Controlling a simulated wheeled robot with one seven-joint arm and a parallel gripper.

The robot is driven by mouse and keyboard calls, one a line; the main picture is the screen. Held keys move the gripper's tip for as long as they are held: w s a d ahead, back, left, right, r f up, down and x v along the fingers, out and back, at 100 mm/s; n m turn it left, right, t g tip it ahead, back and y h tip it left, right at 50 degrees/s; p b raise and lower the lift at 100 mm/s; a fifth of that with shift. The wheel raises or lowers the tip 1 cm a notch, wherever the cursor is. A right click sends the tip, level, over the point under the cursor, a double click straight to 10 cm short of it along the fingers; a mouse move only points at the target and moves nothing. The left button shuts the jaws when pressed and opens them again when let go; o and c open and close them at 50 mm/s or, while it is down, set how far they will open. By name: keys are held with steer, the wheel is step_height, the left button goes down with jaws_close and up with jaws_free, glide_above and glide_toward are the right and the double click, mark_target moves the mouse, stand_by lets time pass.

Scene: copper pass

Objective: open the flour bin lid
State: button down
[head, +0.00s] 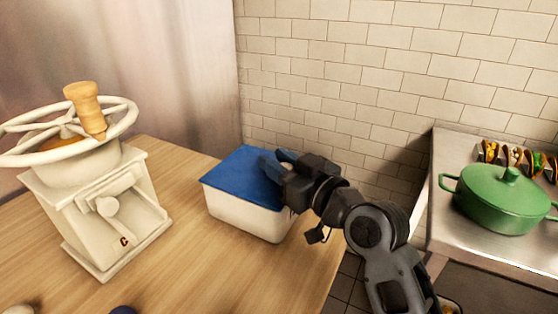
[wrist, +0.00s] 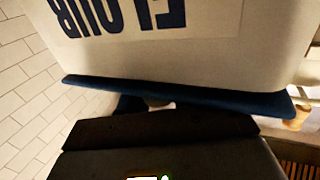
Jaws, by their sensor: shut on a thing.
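The flour bin (head: 243,212) is a white box on the wooden counter, and its blue lid (head: 240,170) lies flat across the top. In the wrist view the bin (wrist: 225,55) appears upside down with part of the word FLOUR on its side, and the lid's blue edge (wrist: 215,97) runs across the picture. My gripper (head: 276,163) is at the lid's right edge, shut on the lid. In the wrist view the fingertips (wrist: 145,104) meet the blue edge and are partly hidden.
A cream hand mill (head: 110,210) with a large wheel stands on the wooden counter (head: 190,255) left of the bin. A tiled wall (head: 380,70) is behind. A green pot (head: 505,200) sits on a metal surface at right, with tacos (head: 513,155) behind it.

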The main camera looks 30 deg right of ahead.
steer(key=r+p, duration=0.1)
steer(key=p, duration=0.2)
steer(key=shift+w+a+r+g+h, duration=0.1)
steer(key=shift+a+r+g+h, duration=0.05)
steer(key=shift+r+g+h, duration=0.2)
steer(key=shift+w+p, duration=0.1)
steer(key=shift+p, duration=0.4)
steer(key=shift+f, duration=0.1)
steer(key=c, duration=0.9)
jaws_free()
steer(key=shift+o, duration=0.2)
steer(key=b+v, duration=0.1)
steer(key=v, duration=0.7)
steer(key=shift+b, duration=0.35)
